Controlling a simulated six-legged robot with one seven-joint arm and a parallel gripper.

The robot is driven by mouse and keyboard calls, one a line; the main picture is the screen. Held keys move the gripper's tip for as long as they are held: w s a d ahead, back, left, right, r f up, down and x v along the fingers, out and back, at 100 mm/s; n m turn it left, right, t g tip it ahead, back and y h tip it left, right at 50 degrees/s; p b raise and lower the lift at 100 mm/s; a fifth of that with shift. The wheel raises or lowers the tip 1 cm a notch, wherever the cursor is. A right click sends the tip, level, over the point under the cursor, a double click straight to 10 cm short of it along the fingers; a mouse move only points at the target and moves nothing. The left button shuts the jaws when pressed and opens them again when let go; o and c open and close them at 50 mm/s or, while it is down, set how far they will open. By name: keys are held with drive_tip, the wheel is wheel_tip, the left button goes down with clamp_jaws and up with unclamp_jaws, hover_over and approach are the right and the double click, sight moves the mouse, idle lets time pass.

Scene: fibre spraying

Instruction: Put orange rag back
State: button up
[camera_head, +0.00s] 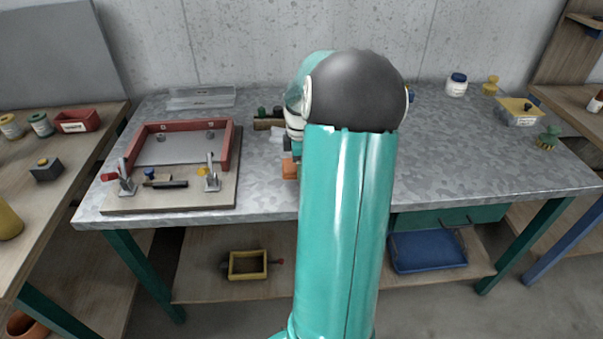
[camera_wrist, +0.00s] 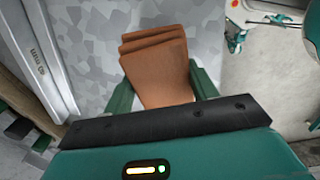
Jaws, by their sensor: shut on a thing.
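The orange rag (camera_wrist: 160,75), folded in layers, is between the two green fingers of my gripper (camera_wrist: 157,92) in the wrist view. The gripper is shut on it, over the speckled grey tabletop. In the head view a small part of the orange rag (camera_head: 290,168) shows at the left edge of my teal arm, above the metal table (camera_head: 460,150). My arm hides most of the gripper there. I cannot tell whether the rag touches the tabletop.
A red-framed mould on a board (camera_head: 225,190) with clamps stands at the table's left. A clear tray (camera_head: 200,97) lies behind it. A white jar (camera_head: 456,85) and a yellow-topped box (camera_head: 518,110) stand at the back right. The right-centre tabletop is clear.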

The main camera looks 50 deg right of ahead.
drive_tip(key=shift+d+f, duration=0.45)
drive_tip(key=shift+f, duration=0.15)
drive_tip(key=shift+w+f, duration=0.1)
drive_tip(key=shift+f, duration=1.45)
drive_tip(key=shift+f, duration=0.2)
drive_tip(key=o, duration=0.9)
drive_tip(key=shift+o, duration=0.2)
